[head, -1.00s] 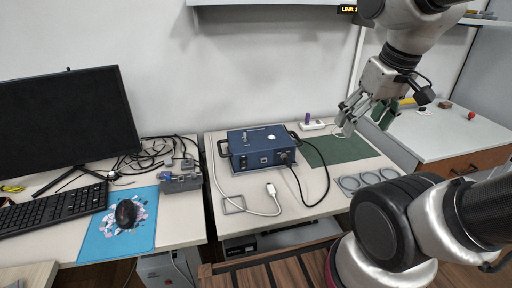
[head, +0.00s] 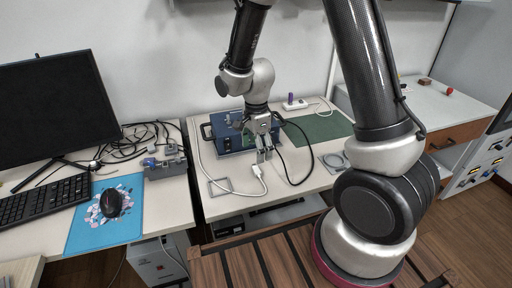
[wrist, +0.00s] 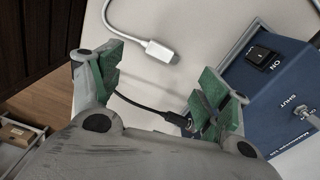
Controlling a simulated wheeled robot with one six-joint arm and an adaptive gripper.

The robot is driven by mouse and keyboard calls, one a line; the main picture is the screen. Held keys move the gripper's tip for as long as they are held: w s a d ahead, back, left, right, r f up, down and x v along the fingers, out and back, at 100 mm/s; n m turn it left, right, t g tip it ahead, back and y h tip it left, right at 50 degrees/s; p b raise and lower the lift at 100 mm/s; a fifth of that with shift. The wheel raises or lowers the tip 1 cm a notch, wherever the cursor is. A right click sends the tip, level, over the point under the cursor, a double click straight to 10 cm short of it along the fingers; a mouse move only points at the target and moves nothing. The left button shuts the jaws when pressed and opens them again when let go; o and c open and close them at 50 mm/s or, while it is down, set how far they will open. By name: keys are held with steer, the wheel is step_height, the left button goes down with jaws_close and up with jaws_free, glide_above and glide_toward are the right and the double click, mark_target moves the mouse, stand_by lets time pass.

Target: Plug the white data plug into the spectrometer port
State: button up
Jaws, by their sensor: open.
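The white data plug (head: 258,171) lies on the table in front of the blue spectrometer box (head: 222,128), with its white cable curving off to the left. My gripper (head: 264,156) points down close to the plug and in front of the box. In the wrist view, my gripper (wrist: 160,88) is open and empty, its green-padded fingers spread wide. The white plug (wrist: 162,51) lies beyond the fingertips, apart from them. The blue spectrometer box (wrist: 265,100) is at the right, partly behind a finger. I cannot make out the port; my gripper covers part of the box front in the head view.
A black cable (wrist: 145,106) runs between my fingers in the wrist view towards the box. A green mat (head: 322,126) and a white power strip (head: 294,104) are to the right. A monitor (head: 55,105) stands left.

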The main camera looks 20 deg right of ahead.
mark_target(256, 168)
steer(key=shift+w+a+f+m, duration=0.1)
steer(key=shift+w+m, duration=0.1)
steer(key=shift+m, duration=0.7)
step_height(256, 168, down, 8)
steer(key=shift+r, duration=0.2)
steer(key=shift+c, duration=0.3)
steer(key=c, duration=1.1)
steer(key=shift+r, duration=1.8)
